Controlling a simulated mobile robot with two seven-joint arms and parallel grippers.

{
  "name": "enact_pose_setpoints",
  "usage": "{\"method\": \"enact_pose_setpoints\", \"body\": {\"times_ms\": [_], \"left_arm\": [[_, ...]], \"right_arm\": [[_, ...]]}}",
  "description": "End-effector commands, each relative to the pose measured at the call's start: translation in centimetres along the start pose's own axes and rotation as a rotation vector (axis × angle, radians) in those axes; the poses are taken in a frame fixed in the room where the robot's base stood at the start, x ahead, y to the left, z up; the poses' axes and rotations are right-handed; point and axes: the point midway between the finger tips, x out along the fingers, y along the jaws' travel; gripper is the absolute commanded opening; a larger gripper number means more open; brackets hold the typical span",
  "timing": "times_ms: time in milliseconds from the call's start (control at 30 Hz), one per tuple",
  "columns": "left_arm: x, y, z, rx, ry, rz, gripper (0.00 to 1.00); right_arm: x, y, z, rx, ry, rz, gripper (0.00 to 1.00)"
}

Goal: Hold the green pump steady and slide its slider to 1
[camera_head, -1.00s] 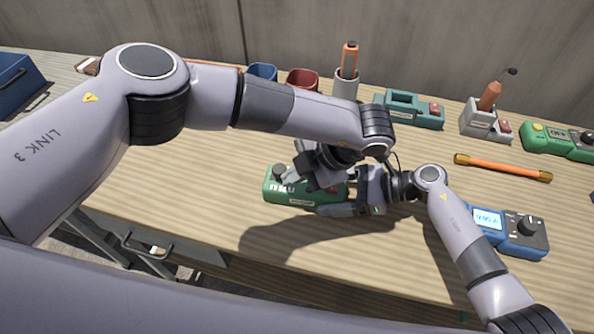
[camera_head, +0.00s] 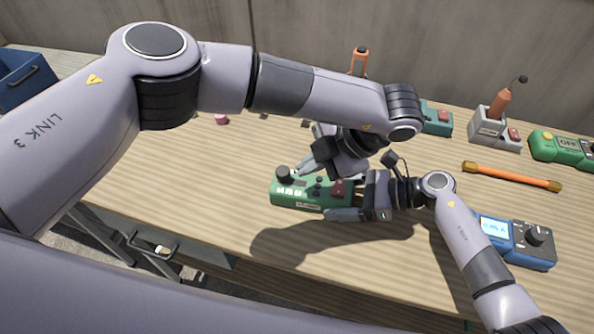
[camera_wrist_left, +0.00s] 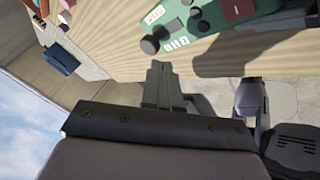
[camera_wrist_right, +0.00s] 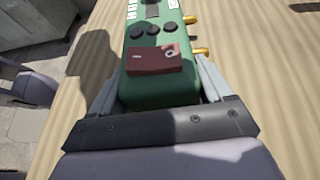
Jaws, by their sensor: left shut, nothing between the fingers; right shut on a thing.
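The green pump (camera_head: 286,198) lies on the wooden bench with a black round knob (camera_head: 283,173) at its left end, small black buttons and a dark red block (camera_wrist_right: 153,60). My right gripper (camera_head: 355,198) is shut on the pump's right end, a finger on each side, as the right wrist view shows. My left gripper (camera_head: 308,168) is shut and empty, just behind and above the pump. In the left wrist view its closed fingertips (camera_wrist_left: 160,68) appear near the knob, seemingly clear of the pump (camera_wrist_left: 205,45). I cannot make out the slider's setting.
A blue meter (camera_head: 515,240) lies right of my right gripper. A blue bin (camera_head: 22,78) is far left. The bench's left front is clear.

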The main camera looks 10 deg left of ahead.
Motion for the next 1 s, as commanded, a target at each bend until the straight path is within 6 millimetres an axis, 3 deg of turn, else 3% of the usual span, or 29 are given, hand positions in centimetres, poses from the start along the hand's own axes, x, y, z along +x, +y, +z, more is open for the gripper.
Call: {"method": "enact_pose_setpoints", "body": {"times_ms": [100, 300, 633, 667, 700, 1000], "left_arm": [[-2.4, -0.1, 0.1, 0.002, -0.004, 0.0, 0.0], [-4.6, -0.3, 0.1, 0.005, -0.004, -0.004, 0.0], [-5.0, -0.4, 0.1, 0.008, -0.004, -0.006, 0.0], [-5.0, -0.4, 0.1, 0.008, -0.004, -0.006, 0.0], [-5.0, -0.4, 0.1, 0.008, -0.004, -0.007, 0.0], [-5.0, -0.4, 0.1, 0.008, -0.004, -0.007, 0.0]], "right_arm": [[0.1, 0.1, -0.1, 0.002, 0.002, 0.002, 0.23], [0.1, 0.1, -0.1, 0.003, 0.002, 0.002, 0.23], [0.1, 0.1, -0.1, 0.003, 0.002, 0.001, 0.23], [0.1, 0.1, -0.1, 0.003, 0.002, 0.001, 0.89], [0.1, 0.1, -0.1, 0.003, 0.002, 0.001, 1.0], [0.1, 0.0, 0.0, 0.002, 0.0, 0.0, 1.0]]}}
